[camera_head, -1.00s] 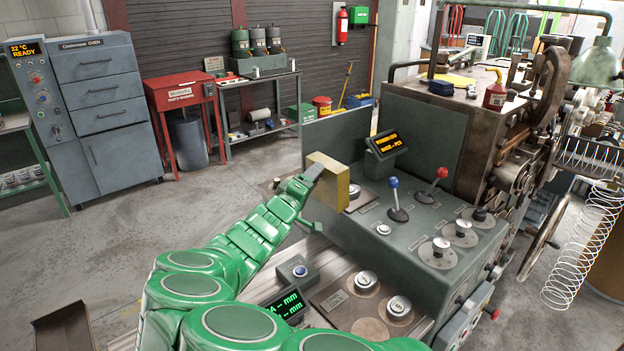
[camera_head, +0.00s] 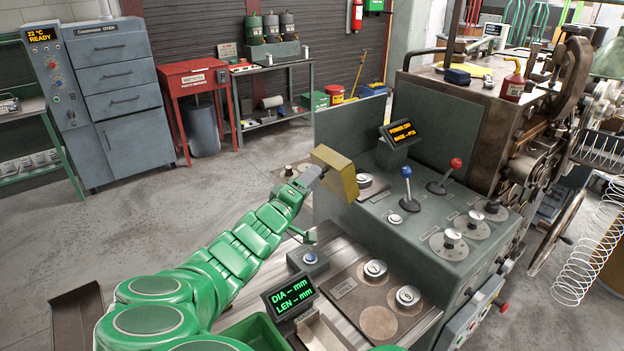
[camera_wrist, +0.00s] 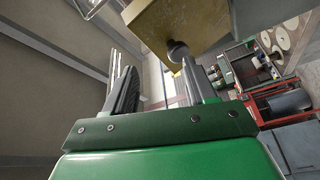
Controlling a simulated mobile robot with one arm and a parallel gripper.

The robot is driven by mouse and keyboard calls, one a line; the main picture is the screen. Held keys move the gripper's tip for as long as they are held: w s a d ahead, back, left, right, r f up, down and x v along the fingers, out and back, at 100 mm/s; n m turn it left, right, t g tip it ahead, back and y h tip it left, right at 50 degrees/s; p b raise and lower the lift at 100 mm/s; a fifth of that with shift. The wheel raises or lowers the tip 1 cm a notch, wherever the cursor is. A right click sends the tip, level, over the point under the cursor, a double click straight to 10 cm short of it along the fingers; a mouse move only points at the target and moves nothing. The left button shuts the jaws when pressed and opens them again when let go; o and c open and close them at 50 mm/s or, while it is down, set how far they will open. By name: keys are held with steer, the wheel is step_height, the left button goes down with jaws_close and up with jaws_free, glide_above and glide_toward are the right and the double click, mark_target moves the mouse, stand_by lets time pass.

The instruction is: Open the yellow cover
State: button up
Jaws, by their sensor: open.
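The yellow cover (camera_head: 342,178) is a box-like, worn brass-yellow piece at the left edge of the grey control console. It sits tilted beside a round knob. In the wrist view the cover (camera_wrist: 195,22) fills the top middle, close above the fingers. My gripper (camera_head: 312,178) is at the cover's left side, its tip overlapping the cover's edge. In the wrist view my gripper (camera_wrist: 158,85) has its fingers apart with nothing held between them. The right finger's end meets a dark round part at the cover's underside; whether they touch I cannot tell.
The grey console (camera_head: 410,215) carries a blue-topped lever (camera_head: 406,175), a red-topped lever (camera_head: 450,168) and several knobs. A small display (camera_head: 400,131) stands behind the cover. In front are a measuring display (camera_head: 290,295) and a blue button (camera_head: 310,258). Open floor lies left.

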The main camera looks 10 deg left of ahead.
steer(key=shift+s, duration=0.1)
steer(key=shift+a, duration=0.15)
steer(key=c, duration=0.5)
steer(key=shift+s+a+r+n+g+h, duration=0.2)
steer(key=shift+a+n+g+h, duration=0.15)
steer(key=shift+n, duration=0.25)
steer(key=c, duration=0.5)
steer(key=shift+s+a+r+n+g, duration=0.15)
steer(key=shift+a+n, duration=0.15)
steer(key=shift+n, duration=0.1)
steer(key=shift+s+a+r+n+g, duration=0.1)
steer(key=shift+a+r+n, duration=0.05)
steer(key=shift+a+n, duration=0.2)
jaws_close()
steer(key=s+a+r+n+g, duration=0.3)
steer(key=n+g, duration=0.4)
steer(key=n, duration=0.8)
steer(key=shift+s+a+r, duration=0.4)
steer(key=shift+s+r, duration=0.45)
steer(key=shift+s, duration=0.1)
